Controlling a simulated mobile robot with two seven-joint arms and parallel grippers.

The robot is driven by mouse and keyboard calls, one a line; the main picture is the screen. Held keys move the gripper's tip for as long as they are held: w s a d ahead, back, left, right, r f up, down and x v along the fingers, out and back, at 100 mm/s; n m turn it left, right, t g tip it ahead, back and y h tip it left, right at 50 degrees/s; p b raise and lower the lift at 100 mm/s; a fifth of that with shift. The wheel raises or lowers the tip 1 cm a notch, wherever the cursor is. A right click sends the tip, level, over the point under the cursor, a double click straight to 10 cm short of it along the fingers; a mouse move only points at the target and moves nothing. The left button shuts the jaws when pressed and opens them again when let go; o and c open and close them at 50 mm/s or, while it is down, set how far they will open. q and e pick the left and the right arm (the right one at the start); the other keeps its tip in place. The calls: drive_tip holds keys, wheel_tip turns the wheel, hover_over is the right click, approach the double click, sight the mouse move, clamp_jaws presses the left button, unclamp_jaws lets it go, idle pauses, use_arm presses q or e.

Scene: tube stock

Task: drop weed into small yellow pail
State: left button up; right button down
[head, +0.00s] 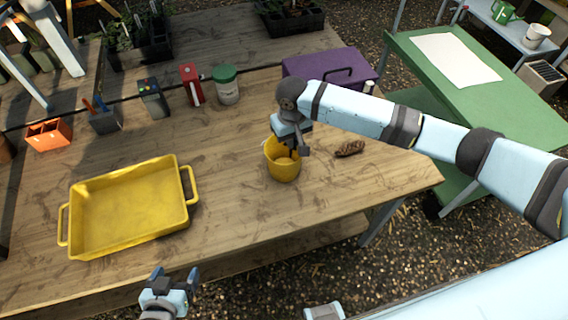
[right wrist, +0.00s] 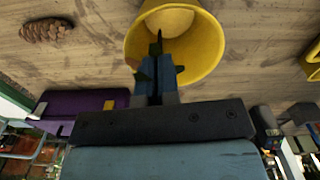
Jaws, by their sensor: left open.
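The small yellow pail (head: 284,171) stands upright on the wooden table; its open mouth also shows in the right wrist view (right wrist: 207,50). My right gripper (head: 291,147) is over the pail's mouth, pointing down. In the right wrist view its fingers (right wrist: 157,72) are close together, with thin dark green leaf-like bits of the weed (right wrist: 143,72) sticking out around them. The weed is small and dark, mostly hidden by the fingers. My left gripper (head: 172,280) is open and empty, in front of the table's front edge.
A yellow tray (head: 128,238) lies left of the pail. A brown pine cone (head: 349,148) and a purple toolbox (head: 330,64) are to the right and behind. A green-lidded jar (head: 227,86) and a red box (head: 191,84) stand behind. Bare tabletop lies around the pail.

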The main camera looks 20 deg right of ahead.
drive_tip(key=c, duration=1.3)
unclamp_jaws()
wheel_tip(320, 180, up, 14)
drive_tip(key=shift+f+b, duration=0.1)
drive_tip(key=shift+b, duration=0.3)
